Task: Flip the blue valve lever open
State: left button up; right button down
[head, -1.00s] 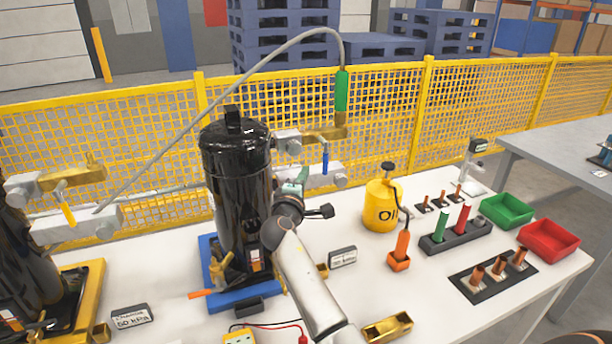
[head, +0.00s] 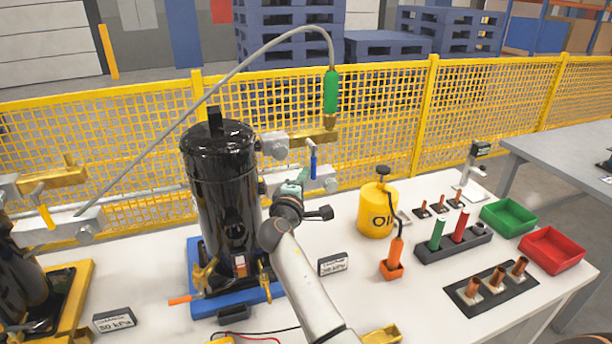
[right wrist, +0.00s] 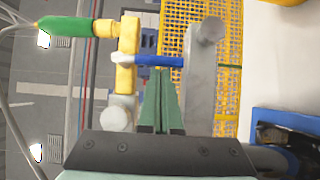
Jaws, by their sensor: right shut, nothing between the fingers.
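The blue valve lever (head: 313,161) hangs down, nearly upright, from the brass valve (head: 322,136) below the green hose fitting (head: 331,92). In the right wrist view the lever (right wrist: 162,61) lies crosswise from the brass valve body (right wrist: 127,70), with the green fitting (right wrist: 68,27) at upper left. My right gripper (head: 303,174) is beside the lever's lower part, to the right of the black compressor (head: 222,185). Its greenish fingers (right wrist: 163,85) are shut and empty, their tips at the lever's edge; I cannot tell whether they touch. My left gripper is out of view.
A grey bar with a round knob (right wrist: 205,80) stands close beside the fingers. The yellow oil can (head: 377,212), green bin (head: 507,214) and red bin (head: 551,250) are to the right. The yellow mesh fence (head: 400,125) runs behind the table.

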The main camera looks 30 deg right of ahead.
dwell(0.6)
jog(key=shift+d+f+n+b, duration=0.15)
jog(key=shift+n+b, duration=0.15)
jog(key=shift+b, duration=0.15)
